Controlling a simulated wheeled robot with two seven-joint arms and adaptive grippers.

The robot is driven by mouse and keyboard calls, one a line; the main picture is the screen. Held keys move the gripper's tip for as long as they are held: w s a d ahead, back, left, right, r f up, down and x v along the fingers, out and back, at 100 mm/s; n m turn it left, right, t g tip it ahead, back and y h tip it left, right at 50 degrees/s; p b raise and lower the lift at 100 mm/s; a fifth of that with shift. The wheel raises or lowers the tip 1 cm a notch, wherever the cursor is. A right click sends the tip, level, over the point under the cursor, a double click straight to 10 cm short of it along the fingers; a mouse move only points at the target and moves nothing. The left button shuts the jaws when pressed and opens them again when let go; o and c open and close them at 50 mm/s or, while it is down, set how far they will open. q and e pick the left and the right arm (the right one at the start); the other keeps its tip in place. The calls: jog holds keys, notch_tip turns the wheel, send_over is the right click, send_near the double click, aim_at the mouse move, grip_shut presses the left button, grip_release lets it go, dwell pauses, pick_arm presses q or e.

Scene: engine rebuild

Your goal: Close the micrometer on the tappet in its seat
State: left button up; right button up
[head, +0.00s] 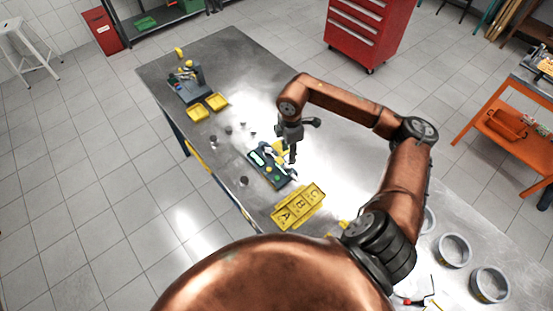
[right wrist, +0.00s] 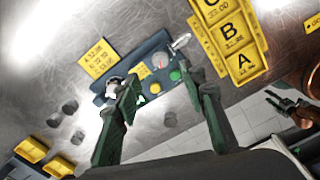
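The micrometer bench unit, a blue-grey block (head: 262,160), lies on the metal table with a display, green buttons and a yellow one. In the right wrist view, the block (right wrist: 158,66) shows a round dial, and a silver micrometer part (right wrist: 181,41) sticks out at its upper right. My right gripper (head: 292,160) is above the block, pointing down. In its wrist view the gripper (right wrist: 166,97) is open and empty, its left finger covering part of a pale metal piece (right wrist: 112,86). I cannot make out a tappet in the seat. A dark gripper (right wrist: 275,99), apparently my left, shows at the right edge; its opening is unclear.
Several small dark cylinders, one alone (head: 244,181), stand on the table. Yellow trays marked A, B, C (head: 298,207) lie close to the unit. Two yellow bins (head: 198,112) stand farther back, and grey rings (head: 453,250) lie at right. A yellow card (right wrist: 99,58) lies behind the unit.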

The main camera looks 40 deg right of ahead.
aim_at(288, 166)
notch_tip(288, 166, down, 7)
jog(key=shift+f+p, duration=0.15)
jog(key=shift+p, duration=0.3)
jog(key=shift+c, duration=0.5)
grip_shut()
